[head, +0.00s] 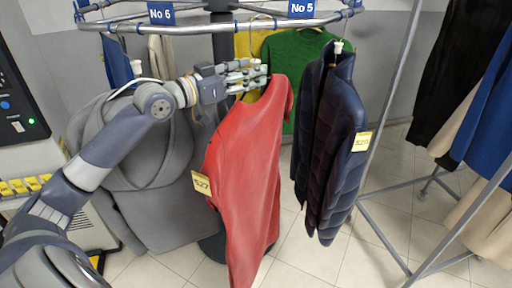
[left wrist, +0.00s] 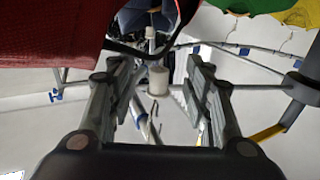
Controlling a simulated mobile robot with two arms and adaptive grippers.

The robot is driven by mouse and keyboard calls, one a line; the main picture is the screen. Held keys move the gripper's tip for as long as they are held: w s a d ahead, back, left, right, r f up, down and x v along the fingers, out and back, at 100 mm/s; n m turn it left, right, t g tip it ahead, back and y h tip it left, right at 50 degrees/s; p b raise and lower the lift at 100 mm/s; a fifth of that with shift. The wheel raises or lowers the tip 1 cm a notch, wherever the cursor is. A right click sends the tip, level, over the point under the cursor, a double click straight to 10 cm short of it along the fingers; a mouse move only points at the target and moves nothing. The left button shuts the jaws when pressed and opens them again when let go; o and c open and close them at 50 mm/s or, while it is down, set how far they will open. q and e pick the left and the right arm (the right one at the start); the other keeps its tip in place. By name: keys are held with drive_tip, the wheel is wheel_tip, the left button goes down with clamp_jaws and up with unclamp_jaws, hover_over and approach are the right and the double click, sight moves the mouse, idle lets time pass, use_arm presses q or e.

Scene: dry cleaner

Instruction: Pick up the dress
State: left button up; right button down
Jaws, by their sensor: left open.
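The red garment (head: 250,170), which I take as the dress, hangs from the round rail with a yellow tag (head: 201,183) on its left side. My left gripper (head: 262,76) is open at the top of the red garment, by its neck and hanger. In the left wrist view, red cloth (left wrist: 50,30) fills the upper left. The open fingers (left wrist: 160,85) stand on both sides of a pale hanger part (left wrist: 157,78), with a gap on each side. How deep it lies between them is hard to tell. My right gripper is not in view.
A grey coat (head: 150,190) hangs left, behind my arm. A dark puffer jacket (head: 330,150) hangs close on the right, with a green garment (head: 290,60) behind. The round rail (head: 200,28) runs above. A metal rack (head: 385,120) with clothes stands at right.

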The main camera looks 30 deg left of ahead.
use_arm(q)
drive_tip(key=shift+w+d+r+p, duration=0.15)
drive_tip(key=shift+w+p, duration=0.05)
drive_tip(key=shift+w, duration=0.2)
drive_tip(key=shift+w+d+r+p, duration=0.1)
drive_tip(key=shift+w+p, duration=0.1)
drive_tip(key=shift+w, duration=0.2)
drive_tip(key=shift+w+d+f, duration=0.1)
drive_tip(key=shift+w, duration=0.05)
drive_tip(key=shift+w+f, duration=0.1)
drive_tip(key=shift+c, duration=1.1)
clamp_jaws()
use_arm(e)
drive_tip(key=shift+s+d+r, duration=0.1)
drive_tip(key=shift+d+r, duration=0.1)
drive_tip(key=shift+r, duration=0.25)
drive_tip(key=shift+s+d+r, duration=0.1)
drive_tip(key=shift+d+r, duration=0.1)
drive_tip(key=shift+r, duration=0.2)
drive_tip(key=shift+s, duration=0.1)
